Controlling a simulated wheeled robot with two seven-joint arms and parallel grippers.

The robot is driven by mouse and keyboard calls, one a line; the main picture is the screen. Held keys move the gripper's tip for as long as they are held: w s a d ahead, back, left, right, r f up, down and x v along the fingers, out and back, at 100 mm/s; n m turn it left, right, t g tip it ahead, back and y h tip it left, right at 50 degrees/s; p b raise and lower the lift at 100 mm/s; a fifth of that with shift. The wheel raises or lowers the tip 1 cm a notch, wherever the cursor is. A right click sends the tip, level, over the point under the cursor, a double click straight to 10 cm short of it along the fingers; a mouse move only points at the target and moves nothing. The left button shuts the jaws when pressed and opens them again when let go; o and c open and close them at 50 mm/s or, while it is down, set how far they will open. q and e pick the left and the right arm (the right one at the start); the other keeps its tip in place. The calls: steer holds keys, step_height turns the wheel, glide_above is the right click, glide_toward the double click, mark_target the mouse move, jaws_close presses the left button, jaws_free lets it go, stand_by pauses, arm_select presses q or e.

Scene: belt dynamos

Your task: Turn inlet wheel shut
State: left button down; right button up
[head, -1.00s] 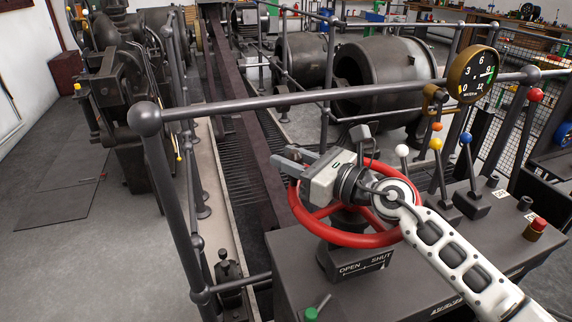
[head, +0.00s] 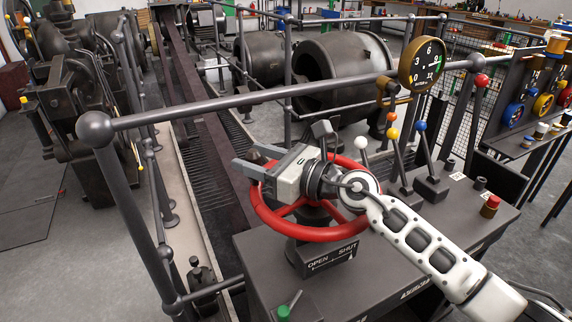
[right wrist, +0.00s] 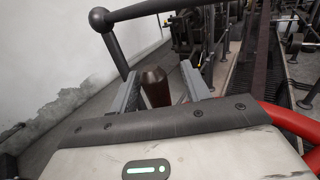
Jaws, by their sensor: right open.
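The red inlet wheel (head: 300,233) sits on top of the dark console, above a plate marked OPEN and SHUT (head: 330,258). My right gripper (head: 243,157) is over the wheel's far left rim, fingers pointing left. In the right wrist view the fingers (right wrist: 157,88) are apart, with a dark brown upright knob (right wrist: 155,88) between them. A gap shows on each side of the knob. Its foot is hidden by the gripper body, so I cannot see how it joins the wheel. Red rim (right wrist: 295,122) shows at the right. My left gripper is not in view.
A grey railing (head: 250,98) runs behind and left of the wheel. A gauge (head: 422,64) and levers with white, yellow and blue knobs (head: 420,127) stand right of it. A red button (head: 490,205) and green-knobbed lever (head: 284,312) are on the console.

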arm_select(q)
steer(key=b, duration=0.2)
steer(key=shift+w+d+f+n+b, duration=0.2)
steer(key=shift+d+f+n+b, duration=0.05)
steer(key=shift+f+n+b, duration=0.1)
arm_select(e)
steer(key=v, duration=1.5)
steer(key=shift+d, duration=0.2)
steer(key=shift+s, duration=0.15)
